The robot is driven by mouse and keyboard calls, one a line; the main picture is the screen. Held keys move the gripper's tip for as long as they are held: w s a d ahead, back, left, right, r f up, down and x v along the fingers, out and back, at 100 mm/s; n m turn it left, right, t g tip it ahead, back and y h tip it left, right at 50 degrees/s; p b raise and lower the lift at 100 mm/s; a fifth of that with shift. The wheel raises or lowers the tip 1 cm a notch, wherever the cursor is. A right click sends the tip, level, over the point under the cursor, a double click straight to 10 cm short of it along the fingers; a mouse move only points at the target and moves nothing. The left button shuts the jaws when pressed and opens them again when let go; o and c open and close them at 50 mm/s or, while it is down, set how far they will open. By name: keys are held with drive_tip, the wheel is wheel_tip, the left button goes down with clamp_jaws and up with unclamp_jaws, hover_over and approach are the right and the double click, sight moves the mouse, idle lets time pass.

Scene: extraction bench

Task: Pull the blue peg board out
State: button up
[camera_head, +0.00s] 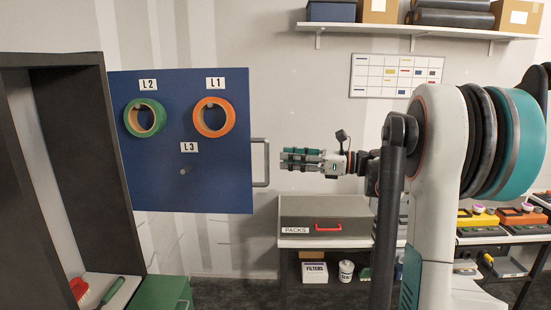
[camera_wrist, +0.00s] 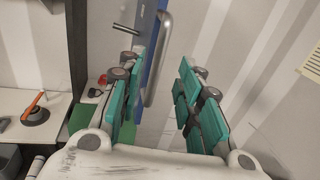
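The blue peg board (camera_head: 160,180) stands upright beside the dark cabinet in the head view, with pegs labelled L1, L2 and L3. An orange ring (camera_head: 229,117) hangs at L1 and a green ring (camera_head: 130,118) at L2; the L3 peg (camera_head: 185,170) is bare. A grey handle (camera_head: 266,163) is on the board's right edge. My gripper (camera_head: 283,160) is just right of the handle, pointing left. In the wrist view my gripper (camera_wrist: 161,66) is open; the handle (camera_wrist: 157,60) shows in the gap between its teal fingers, ahead of them, with no visible contact.
The dark cabinet (camera_head: 80,150) frames the left side. A wall shelf (camera_head: 370,28) is above.

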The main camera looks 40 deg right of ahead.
drive_tip(key=v, duration=0.5)
idle(0.5)
